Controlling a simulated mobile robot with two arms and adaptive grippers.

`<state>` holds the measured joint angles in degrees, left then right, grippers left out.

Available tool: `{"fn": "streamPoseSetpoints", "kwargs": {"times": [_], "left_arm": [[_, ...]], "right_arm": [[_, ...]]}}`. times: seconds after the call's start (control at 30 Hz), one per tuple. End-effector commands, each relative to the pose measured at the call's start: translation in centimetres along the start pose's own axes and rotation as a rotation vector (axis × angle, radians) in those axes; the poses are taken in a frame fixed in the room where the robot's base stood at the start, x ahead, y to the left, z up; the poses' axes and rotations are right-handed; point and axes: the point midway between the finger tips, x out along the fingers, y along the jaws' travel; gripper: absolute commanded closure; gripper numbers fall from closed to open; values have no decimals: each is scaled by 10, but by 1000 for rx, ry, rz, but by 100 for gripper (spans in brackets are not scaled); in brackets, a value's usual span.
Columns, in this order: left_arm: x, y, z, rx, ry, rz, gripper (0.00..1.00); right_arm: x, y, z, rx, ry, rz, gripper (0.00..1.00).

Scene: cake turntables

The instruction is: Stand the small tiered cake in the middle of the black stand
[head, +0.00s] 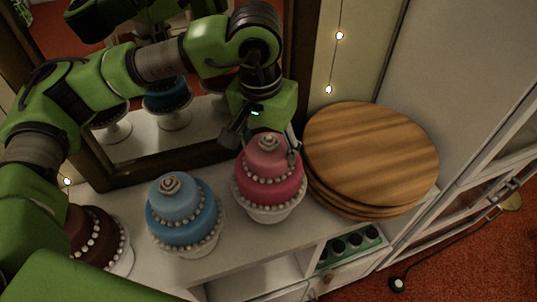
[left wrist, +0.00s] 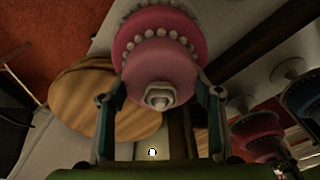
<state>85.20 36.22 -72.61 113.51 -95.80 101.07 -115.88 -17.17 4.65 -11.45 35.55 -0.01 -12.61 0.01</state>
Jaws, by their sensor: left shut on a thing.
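A pink tiered cake (head: 270,185) with white beads and a pale rosette stands on a white pedestal (head: 268,213) on the white cabinet top. My left gripper (head: 261,146) is above it, pointing down, with its fingers on either side of the top tier and shut on the cake. In the left wrist view the cake (left wrist: 160,62) shows between the two fingers (left wrist: 160,95). A blue tiered cake (head: 182,215) and a dark brown tiered cake (head: 95,235), partly hidden by my arm, stand to its left. I see no black stand. My right gripper is not in view.
A stack of round wooden boards (head: 372,150) lies close to the right of the pink cake. A dark-framed mirror (head: 150,140) leans behind and reflects the cakes. A shelf below holds a green tray (head: 350,245) with dark cups. Orange carpet (head: 460,260) lies at right.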

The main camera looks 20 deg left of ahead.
Motion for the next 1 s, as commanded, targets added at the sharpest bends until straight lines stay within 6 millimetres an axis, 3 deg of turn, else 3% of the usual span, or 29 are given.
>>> {"fn": "streamPoseSetpoints", "kwargs": {"times": [0.3, 0.7, 0.73, 0.8, 1.0], "left_arm": [[30, -1, 2, -1, 0, 1, 97], [36, -1, 3, -1, 2, 1, 97], [37, -1, 4, -1, -1, 0, 39], [36, -1, 3, -1, -1, 0, 25], [36, -1, 3, -1, -1, 0, 25]], "right_arm": [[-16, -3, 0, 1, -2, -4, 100], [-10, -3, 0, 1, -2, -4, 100], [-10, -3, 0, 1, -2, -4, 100], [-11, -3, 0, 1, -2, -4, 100], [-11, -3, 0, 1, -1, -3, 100]]}}
